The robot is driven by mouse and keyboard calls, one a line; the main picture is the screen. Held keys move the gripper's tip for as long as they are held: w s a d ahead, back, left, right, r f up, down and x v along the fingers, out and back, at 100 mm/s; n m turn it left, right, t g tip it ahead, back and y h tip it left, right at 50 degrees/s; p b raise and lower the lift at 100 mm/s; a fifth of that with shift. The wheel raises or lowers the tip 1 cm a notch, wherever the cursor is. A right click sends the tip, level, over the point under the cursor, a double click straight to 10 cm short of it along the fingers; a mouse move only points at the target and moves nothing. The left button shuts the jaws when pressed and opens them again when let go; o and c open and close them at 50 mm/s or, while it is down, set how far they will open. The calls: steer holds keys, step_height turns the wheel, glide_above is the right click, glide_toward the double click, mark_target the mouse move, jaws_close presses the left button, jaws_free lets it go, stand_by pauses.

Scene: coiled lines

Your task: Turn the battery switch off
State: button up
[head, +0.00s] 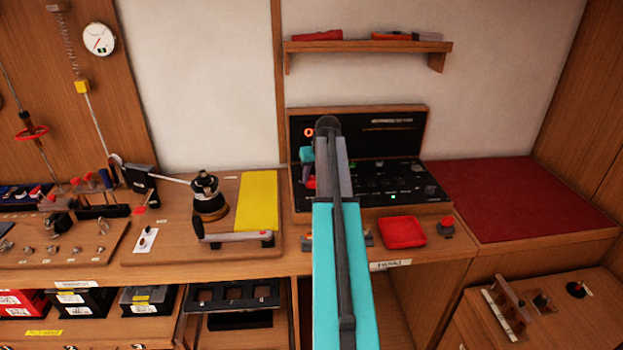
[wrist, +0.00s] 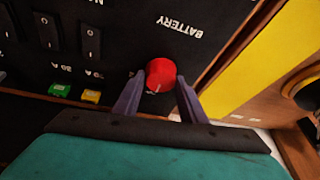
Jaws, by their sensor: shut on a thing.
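The battery switch (wrist: 162,75) is a round red knob with a pale mark on its edge, on a black panel beside the printed word BATTERY in the wrist view. My gripper (wrist: 160,92) has its two grey fingers closed against both sides of the knob. In the head view my teal arm reaches to the black panel (head: 375,180) in its wooden case. There only a bit of red (head: 310,182) shows beside the gripper, and my arm hides much of the panel's left part.
Black rocker switches (wrist: 90,42) and green and yellow buttons (wrist: 90,96) sit on the panel near the knob. A yellow board (head: 258,202) and a winch (head: 208,195) stand left of the panel. A red tray (head: 402,232) lies in front, and a red mat (head: 515,200) is on the right.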

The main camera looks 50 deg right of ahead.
steer(key=shift+a+f, duration=0.1)
steer(key=o, duration=1.1)
steer(key=shift+c, duration=0.2)
steer(key=b+v, duration=0.3)
steer(key=v, duration=1.1)
